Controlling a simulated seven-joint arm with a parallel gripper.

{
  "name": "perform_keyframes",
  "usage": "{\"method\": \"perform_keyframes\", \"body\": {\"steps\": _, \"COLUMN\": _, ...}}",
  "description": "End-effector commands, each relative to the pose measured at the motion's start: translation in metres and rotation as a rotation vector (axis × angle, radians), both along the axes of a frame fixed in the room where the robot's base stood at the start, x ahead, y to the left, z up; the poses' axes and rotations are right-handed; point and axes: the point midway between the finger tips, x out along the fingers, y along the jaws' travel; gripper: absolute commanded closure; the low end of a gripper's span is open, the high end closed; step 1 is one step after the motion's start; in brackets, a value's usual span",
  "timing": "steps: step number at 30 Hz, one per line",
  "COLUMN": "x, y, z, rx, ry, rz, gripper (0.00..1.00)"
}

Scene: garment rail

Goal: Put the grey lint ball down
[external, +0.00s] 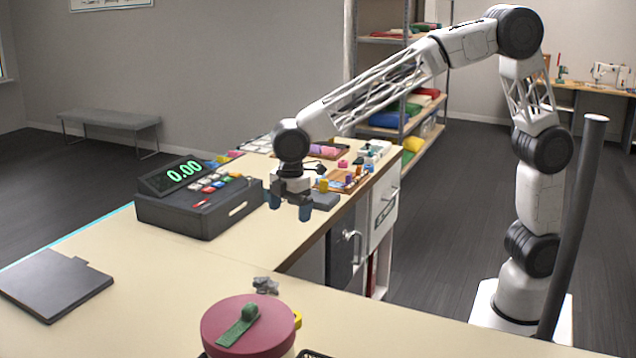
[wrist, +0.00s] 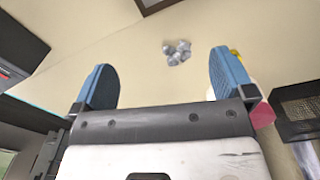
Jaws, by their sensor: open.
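The grey lint ball (external: 265,285) is a small lumpy grey clump resting on the cream counter (external: 170,290), just behind the round dark-red lid. In the wrist view the lint ball (wrist: 177,52) lies on the bare counter beyond my fingertips, between their lines. My gripper (external: 288,205) hangs above the counter, to the right of the cash register, well apart from the lint ball. Its two blue fingers are wide apart in the wrist view (wrist: 162,62), with nothing between them.
The black cash register (external: 200,212) stands left of my gripper. A dark-red round lid (external: 225,325) with a green strip is at the front, a yellow piece (external: 297,319) beside it. A flat grey board (external: 55,285) lies at left. Counter between board and lid is clear.

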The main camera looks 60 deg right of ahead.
Motion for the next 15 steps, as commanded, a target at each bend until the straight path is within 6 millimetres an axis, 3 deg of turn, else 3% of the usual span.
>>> {"method": "perform_keyframes", "body": {"steps": 1, "x": -0.004, "y": -0.021, "z": 0.014, "rx": 0.01, "ry": -0.014, "rz": -0.04, "gripper": 0.0}}
{"method": "perform_keyframes", "body": {"steps": 6, "x": -0.02, "y": -0.08, "z": 0.035, "rx": 0.024, "ry": -0.031, "rz": -0.169, "gripper": 0.0}}
{"method": "perform_keyframes", "body": {"steps": 15, "x": -0.06, "y": -0.177, "z": 0.057, "rx": 0.044, "ry": -0.055, "rz": -0.397, "gripper": 0.0}}
